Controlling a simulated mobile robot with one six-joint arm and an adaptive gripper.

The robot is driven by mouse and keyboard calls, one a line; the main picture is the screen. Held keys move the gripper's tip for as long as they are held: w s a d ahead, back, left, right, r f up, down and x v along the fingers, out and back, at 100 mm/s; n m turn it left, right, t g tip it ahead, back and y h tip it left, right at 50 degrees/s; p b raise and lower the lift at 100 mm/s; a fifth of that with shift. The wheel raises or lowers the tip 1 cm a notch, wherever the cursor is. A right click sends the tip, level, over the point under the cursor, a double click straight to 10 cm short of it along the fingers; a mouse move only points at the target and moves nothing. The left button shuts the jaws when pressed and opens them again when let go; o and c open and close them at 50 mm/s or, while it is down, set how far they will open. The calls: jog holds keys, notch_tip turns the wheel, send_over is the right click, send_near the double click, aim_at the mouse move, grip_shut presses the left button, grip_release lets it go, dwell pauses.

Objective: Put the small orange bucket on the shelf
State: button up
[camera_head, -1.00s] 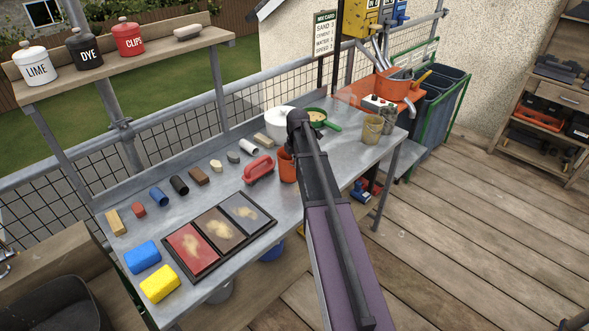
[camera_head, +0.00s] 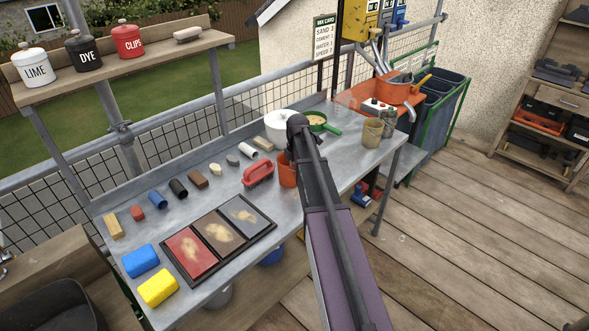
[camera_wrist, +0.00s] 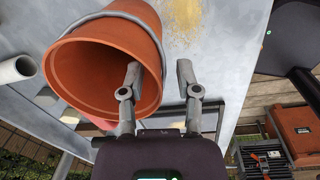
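The small orange bucket (camera_head: 286,174) stands on the grey metal table, partly hidden behind my arm in the head view. In the wrist view the bucket (camera_wrist: 75,70) is large, with its open mouth facing the camera and a grey handle around its rim. My gripper (camera_wrist: 159,68) is open at the bucket's right side. One finger overlaps the bucket's mouth and the other is outside it, with the right rim between them. Contact cannot be told. In the head view the fingers are hidden. A wooden shelf (camera_head: 135,61) at upper left carries lime, dye and clips jars.

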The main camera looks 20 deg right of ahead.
jog(key=shift+r, duration=0.15)
notch_tip(320, 180, up, 12)
jog(key=p, duration=1.2)
jog(key=shift+s, duration=0.4)
dwell(0.5)
jog(key=s+a+m, duration=1.9)
jog(key=s+a, duration=0.2)
jog(key=shift+s+m+g, duration=0.3)
jog(key=shift+m+g, duration=0.1)
jog(key=shift+a, duration=0.1)
jog(key=shift+o, duration=0.4)
